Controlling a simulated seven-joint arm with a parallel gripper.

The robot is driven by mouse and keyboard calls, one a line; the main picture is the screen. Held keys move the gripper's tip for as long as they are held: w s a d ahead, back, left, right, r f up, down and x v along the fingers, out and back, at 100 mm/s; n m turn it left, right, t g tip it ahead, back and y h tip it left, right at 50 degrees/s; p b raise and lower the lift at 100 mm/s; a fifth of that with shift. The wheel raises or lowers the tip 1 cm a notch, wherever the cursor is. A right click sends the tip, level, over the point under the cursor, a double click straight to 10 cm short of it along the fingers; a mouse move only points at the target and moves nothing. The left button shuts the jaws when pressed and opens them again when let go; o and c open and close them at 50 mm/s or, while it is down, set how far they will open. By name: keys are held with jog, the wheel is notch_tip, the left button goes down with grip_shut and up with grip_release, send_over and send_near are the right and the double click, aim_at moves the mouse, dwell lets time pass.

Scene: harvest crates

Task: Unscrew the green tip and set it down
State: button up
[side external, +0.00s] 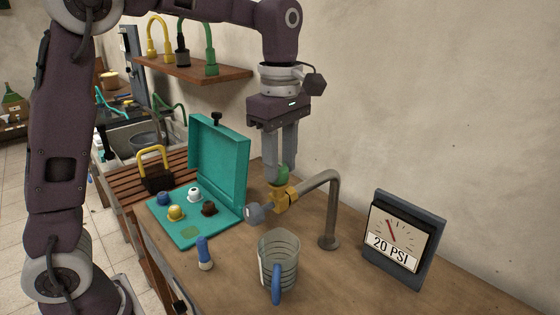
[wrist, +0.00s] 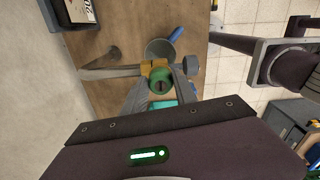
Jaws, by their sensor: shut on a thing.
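The green tip (side external: 283,173) is between the fingers of my gripper (side external: 277,178), right above the brass fitting (side external: 287,196) at the end of the bent metal pipe (side external: 333,212). My gripper points down and is shut on the tip. In the wrist view the round green tip (wrist: 161,80) shows a dark slot in its top, with a gripper finger on each side (wrist: 160,88) and the brass fitting (wrist: 152,66) behind it. I cannot tell whether the tip still touches the fitting. A grey knob (side external: 256,213) sticks out from the fitting.
An open teal case (side external: 160,222) holds blue, white, yellow and dark red tips, plus a bare green spot. A ribbed clear cup (side external: 285,262) with a blue handle and a blue-capped vial (side external: 204,252) stand in front. A 20 PSI gauge (side external: 399,240) stands right.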

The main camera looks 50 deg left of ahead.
jog(key=shift+n, duration=0.8)
jog(key=shift+n, duration=0.9)
jog(key=shift+n, duration=1.7)
jog(key=o, duration=0.8)
jog(key=shift+c, duration=0.2)
jog(key=shift+w, duration=0.1)
